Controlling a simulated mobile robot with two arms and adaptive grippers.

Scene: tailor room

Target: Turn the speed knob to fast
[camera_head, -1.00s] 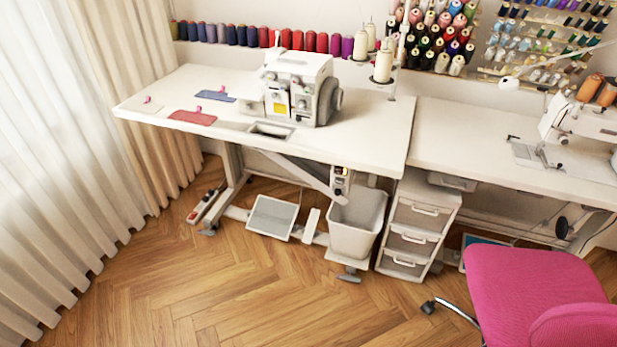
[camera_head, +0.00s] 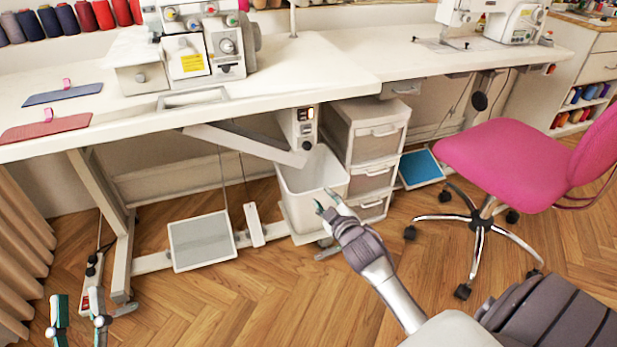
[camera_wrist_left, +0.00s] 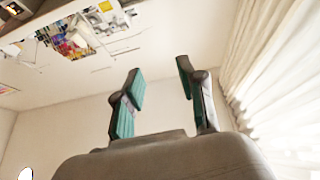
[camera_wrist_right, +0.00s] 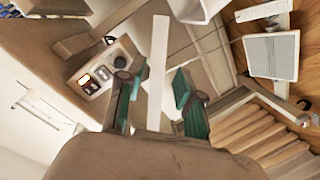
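A control box (camera_head: 299,128) hangs under the front edge of the sewing table (camera_head: 330,62). It has a lit orange switch and dark round parts; which one is the speed knob, and its markings, are too small to read. In the right wrist view the box (camera_wrist_right: 98,70) shows the lit switch (camera_wrist_right: 84,81) and a dark round knob (camera_wrist_right: 120,62). My right gripper (camera_head: 326,200) is open and empty, in front of and below the box; its fingers also show in the right wrist view (camera_wrist_right: 157,90). My left gripper (camera_head: 79,310) is open and empty at the lower left, far from the box.
A white bin (camera_head: 315,182) and a drawer unit (camera_head: 368,135) stand under the table near my right gripper. A foot pedal (camera_head: 201,242) lies left. A pink chair (camera_head: 520,158) stands right. An overlock machine (camera_head: 200,45) sits on top.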

